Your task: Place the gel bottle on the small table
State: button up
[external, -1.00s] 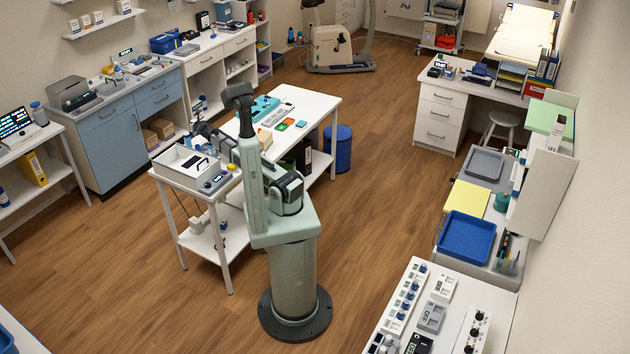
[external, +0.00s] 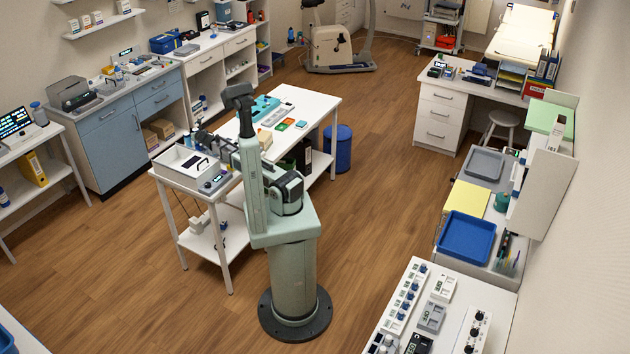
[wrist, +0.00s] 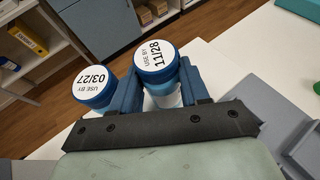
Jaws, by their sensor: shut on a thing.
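In the wrist view, a clear bottle with a blue cap and a white "USE BY 11/28" label (wrist: 157,62) stands between the fingers of my gripper (wrist: 160,88), which is shut on it. No word on it says gel. A second blue-capped bottle labelled "USE BY 03/27" (wrist: 91,84) is just outside the left finger, very close to it. In the external view, my gripper (external: 194,139) is small and dark above the back of a small white table (external: 222,276); the held bottle is hard to make out there. I cannot tell its height above the surface.
A grey-white tray (external: 171,172) and a grey device (external: 214,183) stand on the white table. A longer white table (external: 320,112) adjoins it, with a teal tray (external: 264,107) and small boxes. A blue bin (external: 338,148) stands beside it. Wooden floor is open around my base.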

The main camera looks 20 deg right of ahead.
jog(key=o, duration=0.9)
jog(key=shift+f, duration=0.1)
jog(key=shift+o, duration=0.2)
jog(key=v, duration=1.2)
